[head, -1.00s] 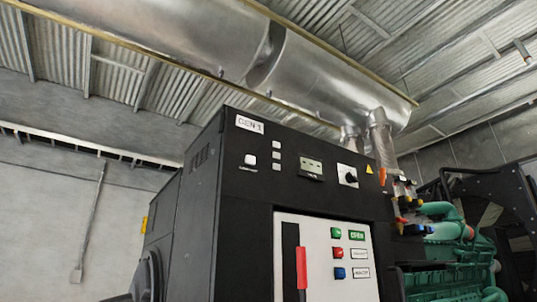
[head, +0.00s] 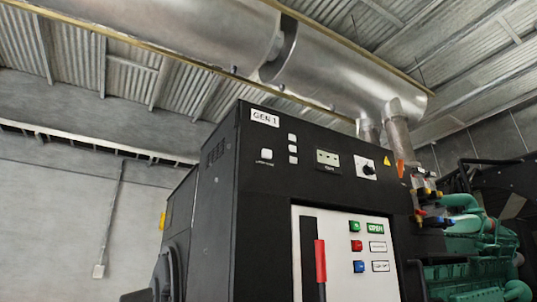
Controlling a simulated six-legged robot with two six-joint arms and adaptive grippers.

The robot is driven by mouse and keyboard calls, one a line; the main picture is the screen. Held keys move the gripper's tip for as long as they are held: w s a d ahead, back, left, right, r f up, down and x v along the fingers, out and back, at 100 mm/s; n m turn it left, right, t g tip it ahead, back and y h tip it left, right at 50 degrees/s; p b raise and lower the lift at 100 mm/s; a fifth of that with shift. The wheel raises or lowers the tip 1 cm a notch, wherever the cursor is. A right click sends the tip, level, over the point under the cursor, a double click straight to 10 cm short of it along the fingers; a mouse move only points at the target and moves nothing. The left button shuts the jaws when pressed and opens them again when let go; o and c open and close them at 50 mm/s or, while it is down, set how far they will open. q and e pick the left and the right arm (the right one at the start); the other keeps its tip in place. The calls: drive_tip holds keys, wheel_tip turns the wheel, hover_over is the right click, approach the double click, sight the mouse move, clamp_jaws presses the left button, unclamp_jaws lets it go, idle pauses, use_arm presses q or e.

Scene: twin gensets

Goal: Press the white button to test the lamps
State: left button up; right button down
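The black generator cabinet (head: 217,200) marked GEN 1 stands right of the middle in the head view. A white square button (head: 267,154) with a small label under it sits at the upper left of its front face. To its right is a column of three small pale squares, probably lamps (head: 292,148); none looks coloured. Neither of my grippers is in view, and nothing covers the button.
A meter (head: 327,158) and a rotary knob (head: 367,169) share the upper panel. Below, a white panel (head: 338,278) carries a red-handled lever (head: 320,262) and green, red and blue buttons. A green engine (head: 465,245) stands to the right. Large silver ducts (head: 330,75) run overhead.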

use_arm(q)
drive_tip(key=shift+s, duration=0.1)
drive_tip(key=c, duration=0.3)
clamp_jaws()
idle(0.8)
